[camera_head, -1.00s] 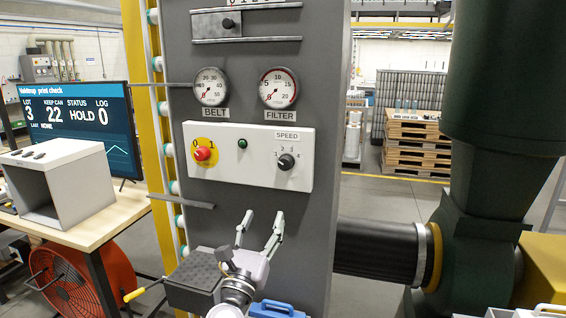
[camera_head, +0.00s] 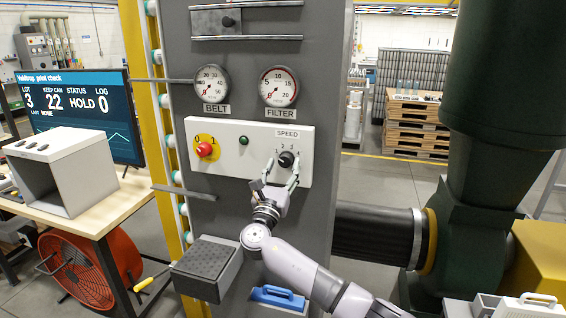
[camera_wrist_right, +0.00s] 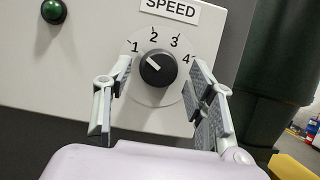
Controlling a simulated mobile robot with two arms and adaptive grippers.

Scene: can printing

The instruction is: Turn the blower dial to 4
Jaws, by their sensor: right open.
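The blower dial is a black round knob (camera_wrist_right: 157,68) on a white panel, under the SPEED label (camera_wrist_right: 170,9), with numbers 1 to 4 around it. In the right wrist view its white mark points up and left, toward the 1. In the head view the dial (camera_head: 286,159) sits at the right of the panel (camera_head: 225,140). My right gripper (camera_head: 282,168) is open in front of the panel, one finger on each side of the dial. The right wrist view shows gaps between the fingers (camera_wrist_right: 161,66) and the knob. My left gripper is not in view.
A red knob (camera_head: 204,149) and a green button (camera_head: 243,141) are left of the dial. BELT (camera_head: 212,82) and FILTER (camera_head: 279,86) gauges are above. A dark textured block (camera_head: 207,258) and a blue-handled item (camera_head: 278,297) are below. A black duct (camera_head: 375,236) runs right.

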